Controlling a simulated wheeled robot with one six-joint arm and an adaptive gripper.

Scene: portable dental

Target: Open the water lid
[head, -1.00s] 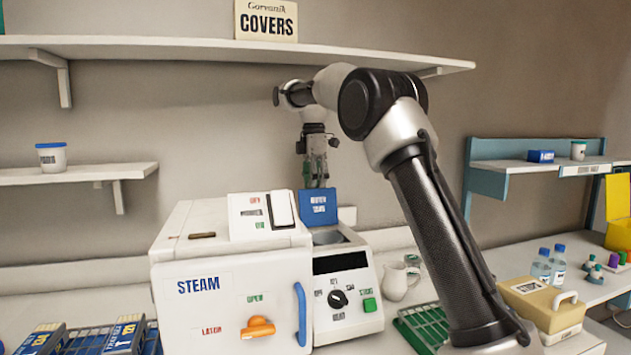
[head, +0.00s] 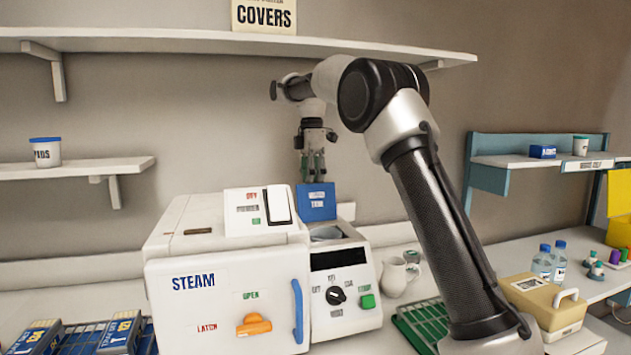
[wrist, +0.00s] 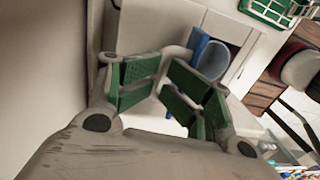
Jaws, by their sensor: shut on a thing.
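The blue water lid (head: 317,203) stands upright at the back of the white unit with the dial (head: 344,285). The round tank opening (head: 328,234) shows uncovered in front of it. My gripper (head: 315,178) points down from above and is shut at the lid's top edge. In the wrist view, the lid (wrist: 197,46) shows nearly edge-on beyond my green-padded fingers (wrist: 172,85), beside the grey round opening (wrist: 213,60). The exact contact between fingers and lid is partly hidden.
A white steam box (head: 222,290) with a blue handle stands close on the left. A white jug (head: 398,278) and a green rack (head: 425,322) are to the right. A wall shelf (head: 200,42) runs above my gripper. A beige case (head: 545,303) sits farther right.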

